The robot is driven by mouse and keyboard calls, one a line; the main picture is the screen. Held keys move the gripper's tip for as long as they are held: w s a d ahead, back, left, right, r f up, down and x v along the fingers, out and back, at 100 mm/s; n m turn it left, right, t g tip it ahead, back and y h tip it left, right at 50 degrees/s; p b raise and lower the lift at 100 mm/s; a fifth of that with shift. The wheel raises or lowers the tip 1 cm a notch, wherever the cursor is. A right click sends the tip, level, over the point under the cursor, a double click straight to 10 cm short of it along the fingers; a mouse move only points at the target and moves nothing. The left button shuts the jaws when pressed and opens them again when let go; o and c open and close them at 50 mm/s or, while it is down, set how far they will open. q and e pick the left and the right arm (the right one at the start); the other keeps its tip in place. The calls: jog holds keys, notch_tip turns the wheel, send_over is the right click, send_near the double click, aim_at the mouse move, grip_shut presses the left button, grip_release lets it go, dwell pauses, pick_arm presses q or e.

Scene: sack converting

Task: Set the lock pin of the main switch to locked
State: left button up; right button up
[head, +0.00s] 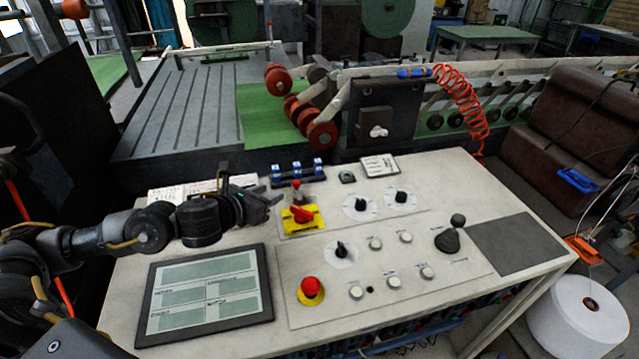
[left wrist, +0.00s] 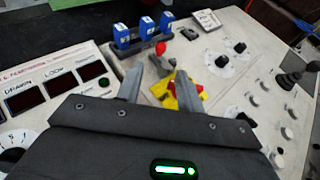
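The main switch is a red rotary handle on a yellow plate (head: 302,216), on the upper part of the console. The lock pin, a grey stem with a red knob (head: 296,187), stands just behind it. In the left wrist view the red knob (left wrist: 160,48) shows beyond the fingers, and the yellow plate (left wrist: 190,101) is partly hidden by a finger. My left gripper (head: 272,198) is left of the switch, a little above the panel. Its two fingers (left wrist: 158,80) are apart with nothing held between them. My right gripper is in neither view.
A rack with three blue blocks (head: 298,172) stands behind the pin. Selector knobs (head: 360,204) are to the right. A red emergency button (head: 310,288) and a framed display (head: 205,295) are nearer. A joystick (head: 450,236) and bare grey mat (head: 515,243) lie at right.

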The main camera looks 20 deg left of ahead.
aim_at(296, 183)
pick_arm(q)
jog(key=shift+w+d, duration=0.1)
jog(key=shift+w, duration=0.15)
jog(key=p+x, duration=0.2)
jog(key=x, duration=0.7)
jog(key=shift+w+p, duration=0.2)
jog(key=shift+p, duration=0.1)
jog(key=shift+w+d+f, duration=0.1)
jog(key=shift+w+f, duration=0.15)
jog(key=shift+w, duration=0.25)
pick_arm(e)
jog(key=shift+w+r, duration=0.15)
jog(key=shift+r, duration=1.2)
pick_arm(q)
grip_shut()
jog(key=shift+d, duration=0.1)
